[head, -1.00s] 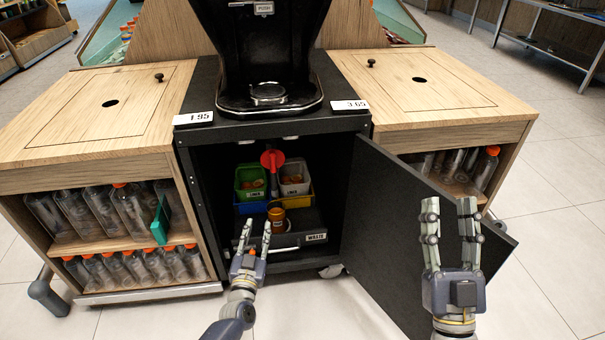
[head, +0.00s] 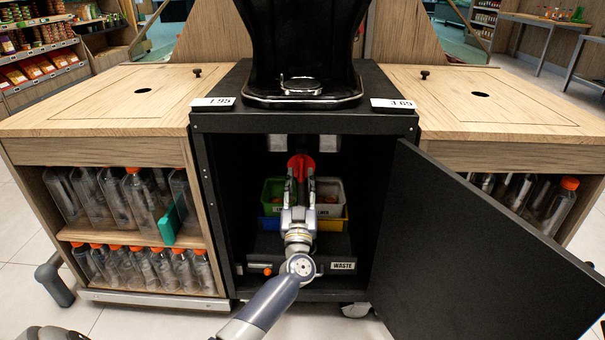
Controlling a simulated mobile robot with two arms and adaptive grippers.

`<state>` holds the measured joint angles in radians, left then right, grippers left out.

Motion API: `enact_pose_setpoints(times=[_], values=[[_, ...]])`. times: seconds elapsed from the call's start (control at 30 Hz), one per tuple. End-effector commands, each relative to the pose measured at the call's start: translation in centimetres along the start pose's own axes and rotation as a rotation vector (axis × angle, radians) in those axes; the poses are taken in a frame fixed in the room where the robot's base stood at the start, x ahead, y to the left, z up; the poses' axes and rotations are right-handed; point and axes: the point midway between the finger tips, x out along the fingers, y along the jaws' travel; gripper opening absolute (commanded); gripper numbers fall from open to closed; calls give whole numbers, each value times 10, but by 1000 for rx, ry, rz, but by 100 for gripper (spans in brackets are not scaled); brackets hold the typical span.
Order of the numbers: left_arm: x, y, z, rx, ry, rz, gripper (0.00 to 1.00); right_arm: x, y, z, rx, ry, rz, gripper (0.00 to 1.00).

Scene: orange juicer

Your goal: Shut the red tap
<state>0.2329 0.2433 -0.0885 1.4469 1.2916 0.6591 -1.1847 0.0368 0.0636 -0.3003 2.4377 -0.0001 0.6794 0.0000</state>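The red tap (head: 301,161) is high inside the open black cabinet, under the juicer. Its red handle shows above and between the fingers of my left gripper (head: 300,174). The gripper reaches into the cabinet from the front, with one finger on each side of the handle. The fingers stand apart, about as wide as before. Whether they touch the tap is not clear. The lower part of the tap is hidden behind the gripper. My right gripper is out of view.
A green bin (head: 272,192) and a white bin (head: 330,188) stand behind the gripper. Below is a drawer marked WASTE (head: 343,266). The black cabinet door (head: 480,250) stands open at right. Bottle shelves (head: 130,235) flank the cabinet.

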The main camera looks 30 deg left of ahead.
Motion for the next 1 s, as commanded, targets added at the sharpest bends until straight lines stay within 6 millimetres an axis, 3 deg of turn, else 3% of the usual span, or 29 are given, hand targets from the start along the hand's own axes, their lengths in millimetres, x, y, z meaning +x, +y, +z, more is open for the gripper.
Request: enact_pose_setpoints(times=[0.1,0.3,0.67,0.8,1.0], values=[[21,0,2,0,3,-1,32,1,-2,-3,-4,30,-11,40],[42,0,2,1,1,0,32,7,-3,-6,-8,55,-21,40],[47,0,0,1,0,1,32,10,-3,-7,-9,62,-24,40],[47,0,0,1,0,1,2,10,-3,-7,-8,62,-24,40],[47,0,1,1,-1,1,0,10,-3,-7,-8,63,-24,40]])
